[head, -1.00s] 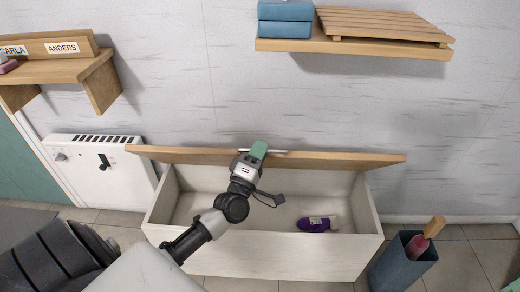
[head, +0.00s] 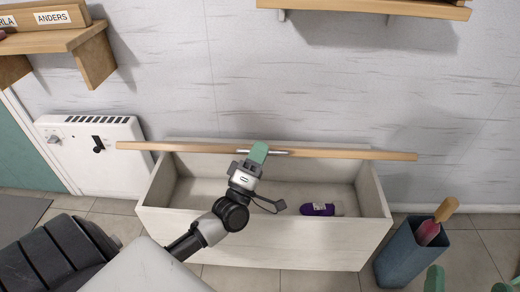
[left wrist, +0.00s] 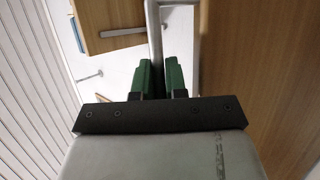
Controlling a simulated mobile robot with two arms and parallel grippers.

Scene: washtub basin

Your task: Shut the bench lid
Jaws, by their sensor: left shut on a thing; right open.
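The bench (head: 262,245) is a pale box standing against the wall, with its inside still showing. Its wooden lid (head: 350,154) is partly raised over the back of the box and seen almost edge-on. A metal bar handle (head: 277,152) is on the lid. My left gripper (head: 258,150) is shut on the handle. In the left wrist view, the green fingers (left wrist: 159,80) close around the bar, beside the lid's wooden face (left wrist: 255,70). My right gripper (head: 470,283) shows only its green fingertips, apart and empty, at the bottom right edge.
A purple item (head: 317,209) lies inside the bench. A blue-grey bin (head: 410,258) with a wooden-handled thing (head: 431,228) stands right of the bench. A white heater (head: 97,165) is on the left. Wooden shelves (head: 380,8) hang above on the wall.

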